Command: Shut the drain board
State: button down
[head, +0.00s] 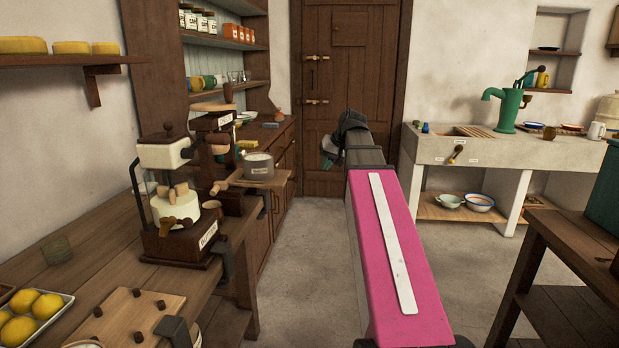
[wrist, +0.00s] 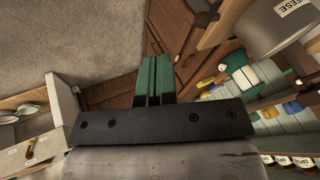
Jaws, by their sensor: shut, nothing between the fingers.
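The drain board (head: 479,132) looks like the slatted wooden panel on top of the pale stone sink (head: 425,150) at the right of the head view. A darker brown patch lies beside its slats; I cannot tell how far the board stands open. My gripper (head: 328,152) is out in front near the plank door, left of the sink and well apart from it. In the wrist view its green fingers (wrist: 158,80) are together and empty. The sink's edge (wrist: 63,105) shows at the left of the wrist view.
A green pump (head: 506,108) stands behind the board, with bowls and a mug to its right. A brass-coloured lever (head: 457,152) is on the sink front. The floor between is clear.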

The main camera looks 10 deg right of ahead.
notch_tip(320, 180, up, 4)
jog(key=d, duration=0.1)
jog(key=w+a+f, duration=0.4)
jog(key=a+f, duration=0.3)
jog(key=f, duration=0.2)
jog(key=shift+a+t, duration=0.3)
jog(key=shift+a, duration=0.1)
jog(key=w+a, duration=0.1)
jog(key=a, duration=0.3)
jog(key=w+a, duration=0.2)
jog(key=a, duration=0.3)
jog(key=w+a, duration=0.2)
jog(key=a, duration=0.3)
jog(key=shift+a, duration=0.25)
jog(key=shift+a, duration=0.1)
